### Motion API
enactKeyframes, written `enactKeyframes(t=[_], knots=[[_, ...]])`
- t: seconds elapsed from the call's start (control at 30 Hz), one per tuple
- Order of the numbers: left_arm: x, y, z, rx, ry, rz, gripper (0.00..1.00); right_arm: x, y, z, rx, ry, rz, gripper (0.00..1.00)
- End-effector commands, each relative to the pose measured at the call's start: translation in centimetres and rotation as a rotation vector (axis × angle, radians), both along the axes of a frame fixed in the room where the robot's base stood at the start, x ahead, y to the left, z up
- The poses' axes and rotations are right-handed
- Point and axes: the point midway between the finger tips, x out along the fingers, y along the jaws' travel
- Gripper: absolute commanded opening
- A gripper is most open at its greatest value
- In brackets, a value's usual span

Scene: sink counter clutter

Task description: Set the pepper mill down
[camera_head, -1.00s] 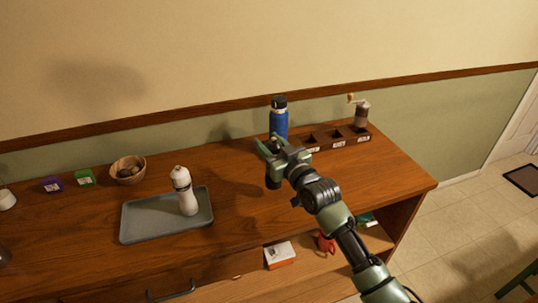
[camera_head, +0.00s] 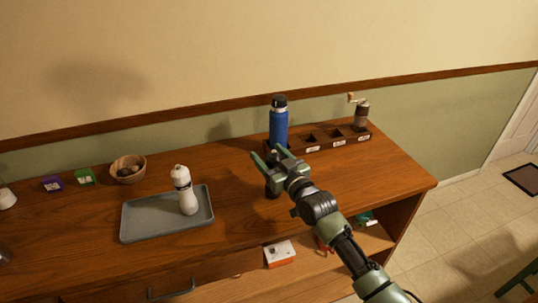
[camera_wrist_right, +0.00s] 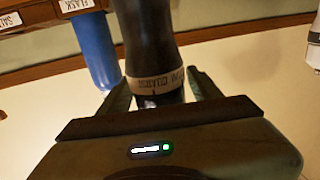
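The dark pepper mill (camera_head: 273,187) stands upright on the wooden counter, in front of the blue flask. In the right wrist view the dark mill (camera_wrist_right: 150,40), with a pale lettered band, is between the two fingers. My right gripper (camera_head: 266,155) is around its upper part, fingers spread; in the right wrist view the gripper (camera_wrist_right: 162,92) shows slim gaps beside the mill. The gripper hides part of the mill in the head view. My left gripper is not in view.
The blue flask (camera_head: 278,127) stands close behind the mill, beside a labelled dark rack (camera_head: 340,142) with a grinder (camera_head: 361,116). A grey tray (camera_head: 140,220) holds a white mill (camera_head: 187,192). A wooden bowl (camera_head: 127,169) stands at left. The counter right of the mill is clear.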

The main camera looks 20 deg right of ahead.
Motion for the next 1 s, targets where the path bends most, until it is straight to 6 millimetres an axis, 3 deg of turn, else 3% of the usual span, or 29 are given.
enactKeyframes(t=[0.23,0.7,1.0], knots=[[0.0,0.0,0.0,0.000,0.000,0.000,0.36,-0.9,-0.2,0.0,0.000,0.001,0.000,0.64],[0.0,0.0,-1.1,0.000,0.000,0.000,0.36,-9.8,-2.3,0.0,-0.001,0.001,0.000,0.64],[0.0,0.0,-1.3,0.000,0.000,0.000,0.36,-11.7,-2.8,0.2,0.000,0.000,0.000,0.64]])
